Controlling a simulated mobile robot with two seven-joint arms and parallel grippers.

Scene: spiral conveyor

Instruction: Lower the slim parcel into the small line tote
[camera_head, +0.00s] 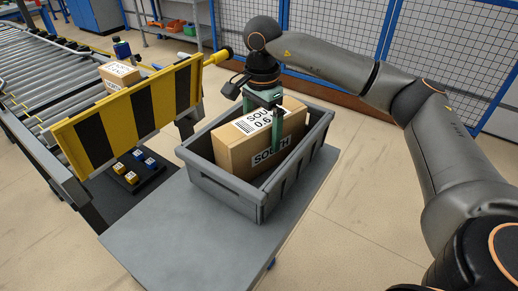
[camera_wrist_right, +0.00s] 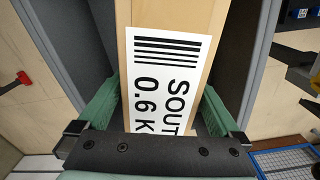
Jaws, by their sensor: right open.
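The slim parcel (camera_head: 238,150) is a tan box with white labels reading SOUTH and 0.6 K. It stands inside the grey line tote (camera_head: 233,192), with its top above the tote rim; its underside is hidden. My right gripper (camera_head: 264,125) is over the parcel, its green fingers straddling the narrow width. In the right wrist view, the parcel (camera_wrist_right: 165,70) lies between the open fingers (camera_wrist_right: 160,105). Whether either finger touches it, I cannot tell. My left gripper is not in view.
The tote stands on a grey table (camera_head: 160,222). A yellow-and-black striped barrier (camera_head: 130,115) is to its left, beside a roller conveyor (camera_head: 45,75) carrying a small box (camera_head: 119,75). A dark tray (camera_head: 138,181) with several small cubes sits below the barrier. Mesh fencing (camera_head: 345,35) stands behind.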

